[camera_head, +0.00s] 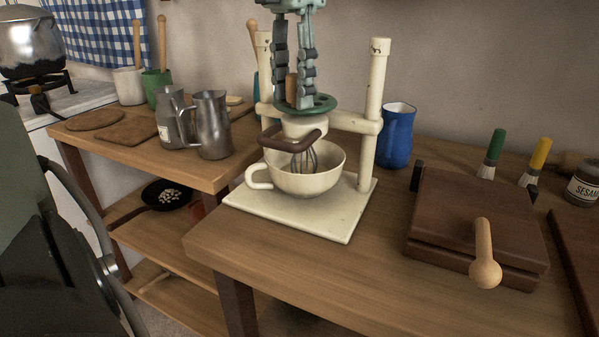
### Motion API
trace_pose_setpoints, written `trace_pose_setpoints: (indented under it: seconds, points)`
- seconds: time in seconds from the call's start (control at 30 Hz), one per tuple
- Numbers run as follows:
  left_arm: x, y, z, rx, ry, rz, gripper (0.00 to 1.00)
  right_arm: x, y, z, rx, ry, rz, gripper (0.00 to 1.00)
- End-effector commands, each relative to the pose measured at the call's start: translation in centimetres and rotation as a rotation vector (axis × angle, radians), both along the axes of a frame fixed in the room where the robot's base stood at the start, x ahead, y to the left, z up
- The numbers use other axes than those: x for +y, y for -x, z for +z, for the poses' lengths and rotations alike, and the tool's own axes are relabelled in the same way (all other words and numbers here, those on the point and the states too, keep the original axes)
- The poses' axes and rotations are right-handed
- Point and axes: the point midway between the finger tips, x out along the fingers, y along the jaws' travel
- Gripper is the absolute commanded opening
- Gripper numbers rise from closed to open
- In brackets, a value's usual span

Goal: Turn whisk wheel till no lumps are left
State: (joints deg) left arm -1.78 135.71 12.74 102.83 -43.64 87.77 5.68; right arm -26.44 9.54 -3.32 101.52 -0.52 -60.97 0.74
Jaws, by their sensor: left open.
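The whisk stand is cream, with two posts (375,90) on a flat base (330,222). Its green whisk wheel (322,104) lies flat at the top, with an upright wooden knob (291,88). My left gripper (294,101) points down from above, open, with one finger on each side of the knob and the tips close to the wheel. I cannot tell whether they touch. Below, a wire whisk (305,160) hangs into a cream cup (305,184) with a handle at its left. Lumps in the cup cannot be made out. My right gripper is not in view.
A brown wooden box (465,215) with a peg handle (484,255) stands at the right. A blue jug (398,137) stands behind the stand, metal jugs (212,125) to its left. Brushes (492,155) and a jar (583,183) are at back right.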

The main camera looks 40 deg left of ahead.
Motion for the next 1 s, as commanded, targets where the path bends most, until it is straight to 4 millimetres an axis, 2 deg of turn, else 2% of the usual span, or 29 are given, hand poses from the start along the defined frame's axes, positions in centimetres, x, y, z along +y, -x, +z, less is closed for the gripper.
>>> trace_pose_setpoints:
  seconds: [0.03,0.17,0.6,0.8,1.0]
  points:
    - [0.0,0.0,1.0,-0.002,-0.001,0.0,0.41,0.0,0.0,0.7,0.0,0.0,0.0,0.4]
    - [0.0,0.0,2.3,-0.001,-0.001,0.0,0.41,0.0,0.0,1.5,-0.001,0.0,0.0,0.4]
    - [0.0,-0.1,6.4,-0.002,-0.002,0.001,0.41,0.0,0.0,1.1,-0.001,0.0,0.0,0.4]
    - [0.0,0.0,7.3,-0.001,-0.001,0.0,0.41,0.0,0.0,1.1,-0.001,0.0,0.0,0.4]
    - [0.0,0.0,7.3,0.0,0.0,0.0,0.41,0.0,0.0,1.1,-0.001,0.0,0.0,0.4]
